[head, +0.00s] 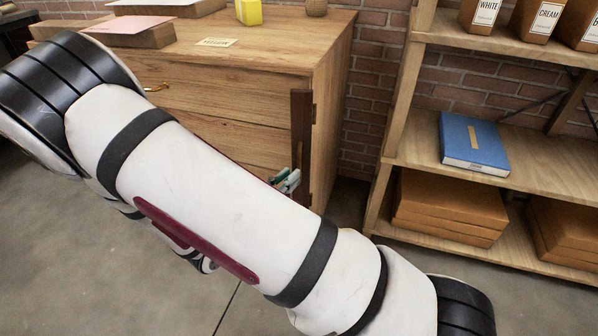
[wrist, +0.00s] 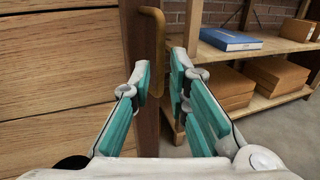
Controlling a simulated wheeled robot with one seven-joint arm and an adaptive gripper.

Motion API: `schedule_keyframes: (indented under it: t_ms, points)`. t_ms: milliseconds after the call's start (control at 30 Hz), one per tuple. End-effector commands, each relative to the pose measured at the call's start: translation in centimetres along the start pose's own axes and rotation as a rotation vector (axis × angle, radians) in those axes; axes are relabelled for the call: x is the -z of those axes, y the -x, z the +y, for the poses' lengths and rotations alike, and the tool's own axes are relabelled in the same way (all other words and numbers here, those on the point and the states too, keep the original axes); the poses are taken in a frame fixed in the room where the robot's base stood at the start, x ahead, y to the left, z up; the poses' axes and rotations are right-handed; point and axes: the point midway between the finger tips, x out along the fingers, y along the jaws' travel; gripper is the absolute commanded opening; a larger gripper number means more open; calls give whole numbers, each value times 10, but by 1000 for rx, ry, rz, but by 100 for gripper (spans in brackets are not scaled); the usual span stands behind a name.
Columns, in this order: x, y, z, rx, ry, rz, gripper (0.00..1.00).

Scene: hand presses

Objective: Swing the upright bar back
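The upright bar (head: 301,125) is a dark brown plank standing along the right front corner of the wooden drawer cabinet (head: 230,60), with a small hinge on its right side. In the wrist view, the bar (wrist: 133,50) stands ahead and carries a brass handle (wrist: 160,35). My gripper (wrist: 160,82) is open, its teal-padded fingers to either side of the handle's lower part. I cannot tell whether they touch it. In the head view, only the fingertips of my gripper (head: 289,181) show beside the bar; my arm hides the rest and the bar's lower left side.
A wooden shelf (head: 520,160) stands to the right, with a blue book (head: 472,143), brown boxes (head: 450,205) and labelled containers. A gap of floor lies between cabinet and shelf. A yellow block (head: 249,11) and a label card sit on the cabinet top.

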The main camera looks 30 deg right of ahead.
Motion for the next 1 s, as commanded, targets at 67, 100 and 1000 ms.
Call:
schedule_keyframes:
  t_ms: [67, 100, 1000]
  points:
    - [1, -15, 0, 3, -1, -1, 16]
    - [1, -22, -1, 4, -1, -1, 16]
    - [0, -51, 0, 2, 0, 0, 0]
